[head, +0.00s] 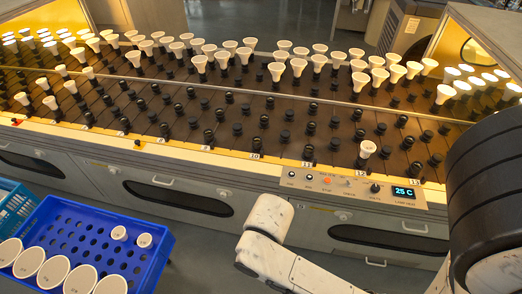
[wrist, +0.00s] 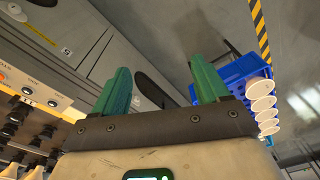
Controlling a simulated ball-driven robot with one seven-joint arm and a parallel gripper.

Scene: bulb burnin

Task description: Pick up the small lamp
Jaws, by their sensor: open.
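Two small white lamps, one (head: 118,233) beside the other (head: 144,240), stand in the holes of a blue crate (head: 160,268) at the lower left of the head view. Another lamp (head: 367,148) with a white top stands alone in the front of the rack near the control panel. My gripper (wrist: 160,88) shows in the wrist view with its two green fingers spread apart and nothing between them. It is clear of the blue crate, which lies beyond the right finger. I cannot make out the small lamps in the wrist view.
Several large white lamps (head: 54,272) fill the crate's near side. A teal crate (head: 12,205) stands left of it. The long rack (head: 225,115) holds many lamps and black sockets. A control panel (head: 350,187) reads 25 C. Grey cabinets (head: 180,185) run below the rack.

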